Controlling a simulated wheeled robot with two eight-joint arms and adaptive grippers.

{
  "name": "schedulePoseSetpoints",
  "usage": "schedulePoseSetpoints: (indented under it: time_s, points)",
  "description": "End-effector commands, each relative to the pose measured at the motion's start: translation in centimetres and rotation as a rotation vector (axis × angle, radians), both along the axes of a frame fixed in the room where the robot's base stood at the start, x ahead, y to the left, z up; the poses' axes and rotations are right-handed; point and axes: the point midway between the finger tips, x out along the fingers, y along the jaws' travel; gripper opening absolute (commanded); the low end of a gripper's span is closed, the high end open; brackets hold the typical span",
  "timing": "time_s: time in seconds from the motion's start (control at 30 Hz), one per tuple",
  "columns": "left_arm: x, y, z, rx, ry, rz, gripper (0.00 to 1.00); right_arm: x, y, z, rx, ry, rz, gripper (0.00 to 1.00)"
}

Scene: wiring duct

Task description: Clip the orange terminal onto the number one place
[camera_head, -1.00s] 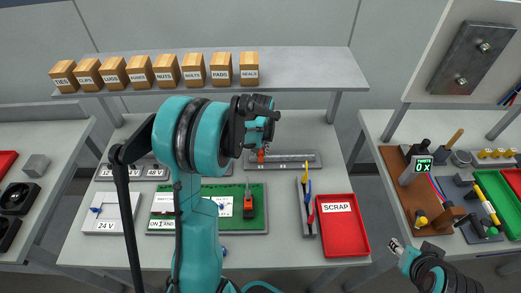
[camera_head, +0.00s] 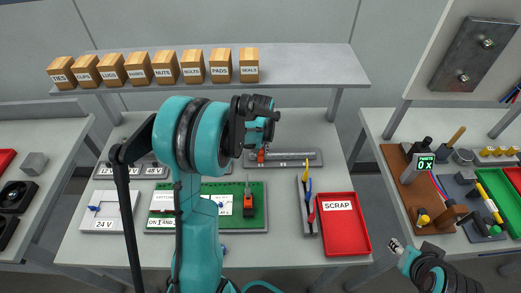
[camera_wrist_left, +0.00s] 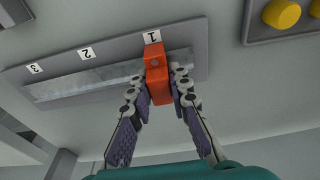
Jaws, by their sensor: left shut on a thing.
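The orange terminal (camera_wrist_left: 157,72) is between the fingers of my left gripper (camera_wrist_left: 163,86) in the left wrist view, and the fingers are shut on it. Its far end is right by the label 1 (camera_wrist_left: 152,37), over the metal rail (camera_wrist_left: 105,75). I cannot tell whether it is seated on the rail or just touching it. In the head view a little of the terminal (camera_head: 261,157) shows below my left gripper (camera_head: 262,146), at the left part of the rail (camera_head: 295,158).
Labels 2 (camera_wrist_left: 86,53) and 3 (camera_wrist_left: 35,68) mark bare rail. Yellow buttons (camera_wrist_left: 281,14) sit beside the rail's holder.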

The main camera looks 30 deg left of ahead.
Motion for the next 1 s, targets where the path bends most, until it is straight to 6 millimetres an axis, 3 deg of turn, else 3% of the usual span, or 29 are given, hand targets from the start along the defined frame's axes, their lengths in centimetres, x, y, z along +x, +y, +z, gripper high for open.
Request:
schedulePoseSetpoints:
  time_s: [0.13,0.17,0.23,0.27,0.67,1.0]
  points:
    - [0.0,0.0,-0.5,0.0,0.0,0.0,0.0,0.0,0.0,-0.4,0.0,0.0,0.0,0.39]
    - [0.0,0.0,-0.4,0.0,0.0,0.0,0.21,0.0,0.0,-0.4,0.0,0.0,0.0,0.39]
    - [0.0,0.0,-0.4,0.0,0.0,0.0,0.39,0.0,0.0,-0.3,0.0,0.0,0.0,0.39]
    - [0.0,0.0,-0.4,0.0,0.0,0.0,0.42,0.0,0.0,-0.3,0.0,0.0,0.0,0.39]
    - [-0.1,-0.1,0.5,0.0,0.0,0.0,0.42,0.0,0.0,-0.3,0.0,0.0,0.0,0.39]
    - [-1.0,-0.6,7.4,0.0,0.0,0.0,0.42,0.0,0.0,-0.3,0.0,0.0,0.0,0.39]
